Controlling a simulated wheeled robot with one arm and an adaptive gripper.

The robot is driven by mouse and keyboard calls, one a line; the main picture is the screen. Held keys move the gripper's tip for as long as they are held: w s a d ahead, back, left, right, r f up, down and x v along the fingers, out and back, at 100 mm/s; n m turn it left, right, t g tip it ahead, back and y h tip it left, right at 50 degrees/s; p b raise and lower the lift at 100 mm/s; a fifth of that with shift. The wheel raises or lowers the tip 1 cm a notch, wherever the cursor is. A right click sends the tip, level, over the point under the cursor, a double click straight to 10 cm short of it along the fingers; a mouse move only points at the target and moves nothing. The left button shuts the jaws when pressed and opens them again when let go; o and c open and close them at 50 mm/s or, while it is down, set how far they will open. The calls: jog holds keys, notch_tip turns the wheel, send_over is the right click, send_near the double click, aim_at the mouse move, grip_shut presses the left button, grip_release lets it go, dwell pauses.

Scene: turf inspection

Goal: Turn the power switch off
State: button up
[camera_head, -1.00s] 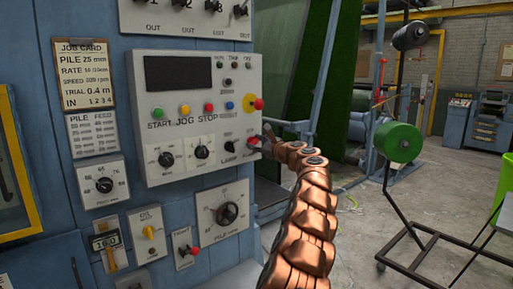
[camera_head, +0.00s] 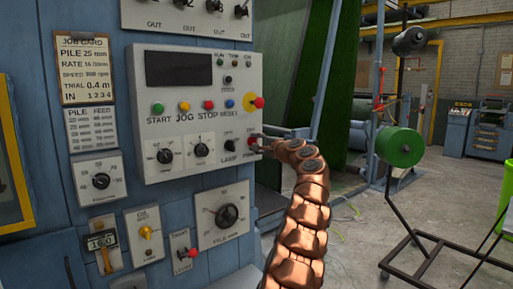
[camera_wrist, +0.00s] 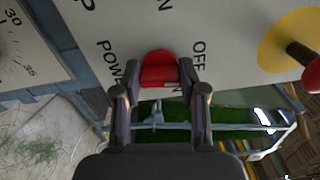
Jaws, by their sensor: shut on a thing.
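The red power switch (camera_wrist: 160,71) sits on the light grey control panel (camera_wrist: 110,20), beside the printed words POWER, ON and OFF. In the head view the switch (camera_head: 253,138) shows at the panel's lower right corner, partly covered. My gripper (camera_wrist: 160,88) is shut on the switch, with one dark finger on each side of it. In the head view my gripper (camera_head: 259,144) reaches the panel from the right, at the end of my copper-coloured arm. Which position the switch points to is hard to tell.
A red button on a yellow disc (camera_head: 254,101) stands out just above the switch. START, JOG and STOP buttons and the LAMP knob (camera_head: 229,146) are to the left. A green roll (camera_head: 399,146) on a stand is farther right. Open floor lies between.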

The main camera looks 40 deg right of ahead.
jog(key=shift+f+n, duration=0.15)
jog(key=shift+n, duration=0.55)
jog(key=shift+b, duration=0.3)
jog(key=o, duration=1.1)
jog(key=shift+o, duration=0.2)
jog(key=shift+s, duration=0.1)
